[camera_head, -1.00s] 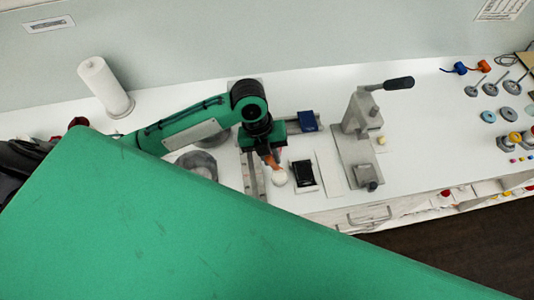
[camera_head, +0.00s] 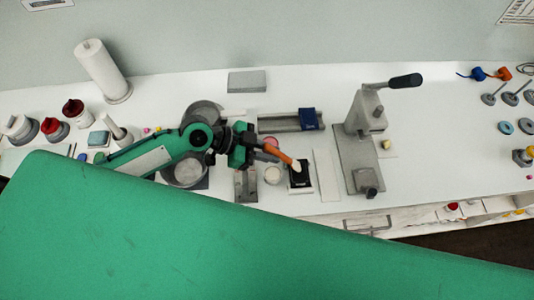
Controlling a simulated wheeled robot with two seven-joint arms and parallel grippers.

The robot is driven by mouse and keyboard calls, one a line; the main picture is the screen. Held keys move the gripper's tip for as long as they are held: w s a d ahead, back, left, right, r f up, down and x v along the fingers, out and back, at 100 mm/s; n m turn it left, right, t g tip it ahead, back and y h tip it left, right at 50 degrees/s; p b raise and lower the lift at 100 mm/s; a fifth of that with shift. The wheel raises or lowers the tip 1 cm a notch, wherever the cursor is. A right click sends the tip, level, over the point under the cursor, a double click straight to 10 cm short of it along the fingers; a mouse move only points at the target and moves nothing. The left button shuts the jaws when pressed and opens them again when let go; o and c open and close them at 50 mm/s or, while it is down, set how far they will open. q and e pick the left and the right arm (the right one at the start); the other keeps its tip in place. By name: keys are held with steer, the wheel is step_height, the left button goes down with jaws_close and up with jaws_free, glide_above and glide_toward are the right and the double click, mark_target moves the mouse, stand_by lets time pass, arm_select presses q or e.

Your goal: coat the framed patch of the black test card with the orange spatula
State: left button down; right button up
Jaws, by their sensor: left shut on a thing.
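The black test card (camera_head: 298,181) lies on a white sheet near the front edge of the bench. My left gripper (camera_head: 252,145) is shut on the orange spatula (camera_head: 277,152), to the left of and above the card in the picture. The spatula points right and down. Its tip carries a pale cream blob (camera_head: 297,165) over the upper part of the card; I cannot tell whether it touches. The framed patch is too small to make out. My right gripper is not in view.
A grey press (camera_head: 352,142) with a black-handled lever stands right of the card. A round white-topped pot (camera_head: 272,175) sits just left of the card. A paper roll (camera_head: 102,70) stands at the back left. My large green part covers the foreground.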

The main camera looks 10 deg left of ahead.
arm_select(q)
steer(key=shift+w+a+f+n+t+b, duration=0.1)
steer(key=shift+f+n+t+b, duration=0.2)
steer(key=shift+f+b, duration=0.45)
steer(key=shift+w+a+f+n+t+b, duration=0.1)
steer(key=shift+f+n+t+b, duration=0.25)
steer(key=shift+f, duration=0.75)
steer(key=shift+f, duration=0.2)
steer(key=shift+f+b, duration=0.25)
steer(key=shift+b, duration=0.25)
steer(key=shift+f, duration=0.15)
steer(key=shift+f+b, duration=0.15)
steer(key=shift+b, duration=0.25)
steer(key=shift+s, duration=0.2)
